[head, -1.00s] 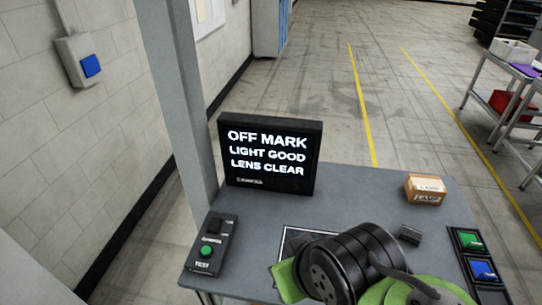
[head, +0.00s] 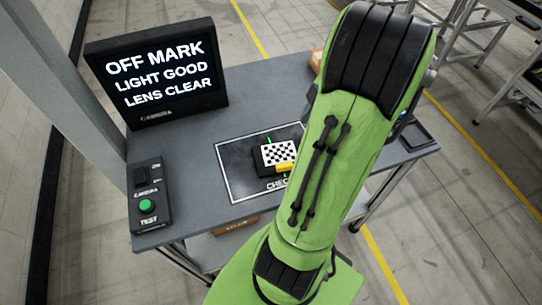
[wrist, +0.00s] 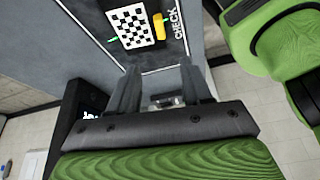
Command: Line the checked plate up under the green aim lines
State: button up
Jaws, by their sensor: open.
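The checked plate (head: 280,153) is a black-and-white board on a dark block with a yellow tab (head: 286,167). It sits inside the white-outlined dark square marked CHECK (head: 238,170). A short green aim line (head: 268,140) shows at its far edge, and another bit of green shows at the near side. The wrist view also shows the plate (wrist: 131,26), the yellow tab and a green line (wrist: 112,39) beside the plate. My gripper (wrist: 160,72) is open and empty, its fingers apart from the plate and tab. In the head view my arm hides it.
A monitor (head: 160,75) at the back left reads OFF MARK, LIGHT GOOD, LENS CLEAR. A camera control box (head: 149,198) with a green TEST button stands at the table's left. A cardboard box (head: 316,61) is partly hidden behind my arm.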

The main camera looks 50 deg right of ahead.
aim_at(285, 164)
jog(key=b+x, duration=0.1)
jog(key=x, duration=0.4)
jog(key=b+x, duration=0.1)
jog(key=x, duration=0.4)
jog(key=b+x, duration=0.2)
jog(key=x, duration=0.3)
jog(key=shift+s+f, duration=0.2)
jog(key=shift+f, duration=0.3)
jog(key=shift+c, duration=0.5)
jog(key=shift+r, duration=0.1)
grip_shut()
